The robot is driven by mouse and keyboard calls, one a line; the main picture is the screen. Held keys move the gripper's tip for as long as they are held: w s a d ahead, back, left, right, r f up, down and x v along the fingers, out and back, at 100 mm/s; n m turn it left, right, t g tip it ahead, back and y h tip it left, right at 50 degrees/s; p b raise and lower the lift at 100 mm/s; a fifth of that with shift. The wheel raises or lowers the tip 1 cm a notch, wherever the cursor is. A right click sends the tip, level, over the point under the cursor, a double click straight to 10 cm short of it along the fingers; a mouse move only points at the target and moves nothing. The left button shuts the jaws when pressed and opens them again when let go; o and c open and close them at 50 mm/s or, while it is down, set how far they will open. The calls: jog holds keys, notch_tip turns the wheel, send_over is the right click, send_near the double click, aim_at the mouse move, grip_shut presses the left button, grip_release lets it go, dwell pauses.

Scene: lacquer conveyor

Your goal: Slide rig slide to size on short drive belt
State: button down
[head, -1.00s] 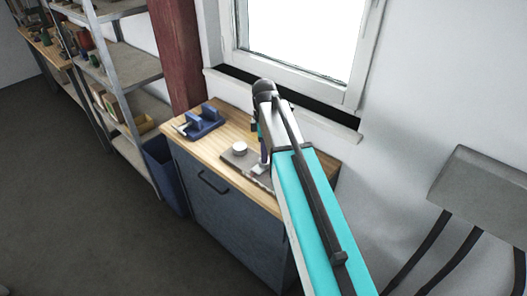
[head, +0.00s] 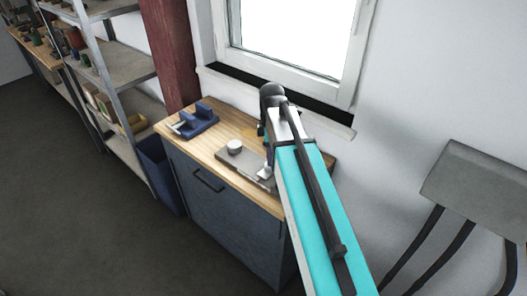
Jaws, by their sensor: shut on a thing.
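The rig (head: 243,171) is a flat grey plate on the wooden top of a dark cabinet. A pale round pulley (head: 235,146) stands at its left end. A small light slide block (head: 265,172) shows at its right end, partly behind my arm. My gripper (head: 268,158) is down at this right end and mostly hidden by my teal arm. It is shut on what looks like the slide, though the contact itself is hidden. I cannot make out the drive belt.
A blue tool holder (head: 198,120) stands at the left of the cabinet top (head: 170,130). A blue bin (head: 158,172) stands on the floor beside the cabinet.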

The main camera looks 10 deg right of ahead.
jog(key=shift+s+d, duration=0.25)
jog(key=shift+s, duration=0.15)
jog(key=c, duration=1.6)
grip_release()
jog(key=shift+r, duration=0.1)
jog(key=shift+r+b, duration=1.4)
jog(key=shift+r, duration=5.4)
